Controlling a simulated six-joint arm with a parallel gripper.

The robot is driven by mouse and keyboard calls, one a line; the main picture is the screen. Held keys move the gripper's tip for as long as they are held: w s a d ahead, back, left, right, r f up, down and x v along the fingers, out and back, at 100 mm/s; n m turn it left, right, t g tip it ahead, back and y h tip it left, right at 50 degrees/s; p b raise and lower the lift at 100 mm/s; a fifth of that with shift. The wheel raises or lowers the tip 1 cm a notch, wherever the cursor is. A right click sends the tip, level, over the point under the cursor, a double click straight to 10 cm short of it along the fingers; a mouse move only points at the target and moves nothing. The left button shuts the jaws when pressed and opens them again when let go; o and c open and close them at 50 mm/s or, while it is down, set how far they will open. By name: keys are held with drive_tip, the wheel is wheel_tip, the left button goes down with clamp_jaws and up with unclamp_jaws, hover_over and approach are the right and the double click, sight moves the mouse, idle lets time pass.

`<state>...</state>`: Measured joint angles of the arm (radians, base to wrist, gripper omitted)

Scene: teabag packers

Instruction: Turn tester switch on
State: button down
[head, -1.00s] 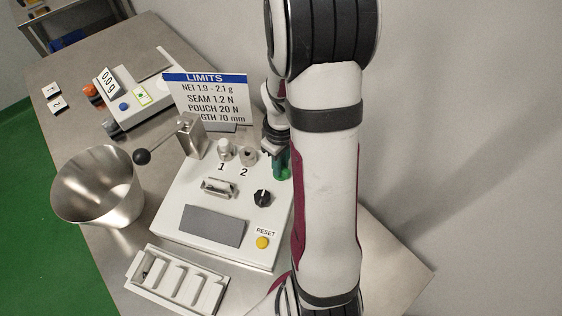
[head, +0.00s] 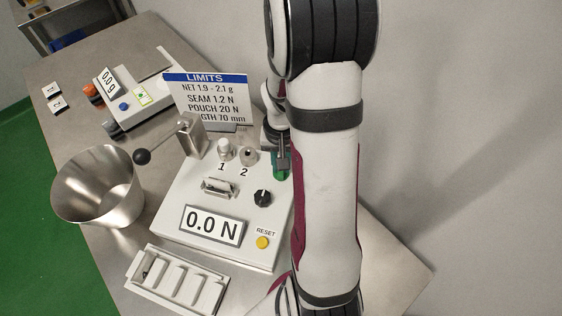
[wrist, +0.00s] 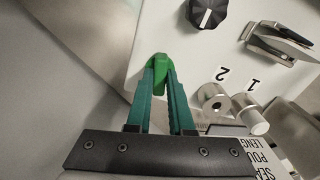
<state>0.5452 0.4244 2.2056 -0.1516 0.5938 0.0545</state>
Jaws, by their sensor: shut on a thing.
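The tester (head: 180,215) is a white box in the middle of the bench. Its display (head: 212,226) is lit and reads 0.0 N. The green switch (wrist: 157,68) is at the tester's edge, between the tips of my gripper's teal fingers (wrist: 160,78) in the wrist view. My gripper (head: 281,164) is shut on it at the tester's back right corner in the head view. My arm partly hides that corner, and the fingers cover part of the switch.
A black knob (head: 262,198) and a yellow RESET button (head: 262,242) are on the tester's top. Cylindrical grips 1 (head: 225,150) and 2 (head: 248,156) stand near my gripper. The limits sign (head: 208,98) is behind. A steel bucket (head: 98,187) stands left; a slotted tray (head: 175,281) lies in front.

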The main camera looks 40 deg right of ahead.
drive_tip(key=shift+w+m, duration=0.1)
drive_tip(key=shift+m, duration=1.1)
drive_tip(key=c, duration=0.8)
unclamp_jaws()
wheel_tip(320, 180, up, 16)
drive_tip(key=shift+f, duration=0.1)
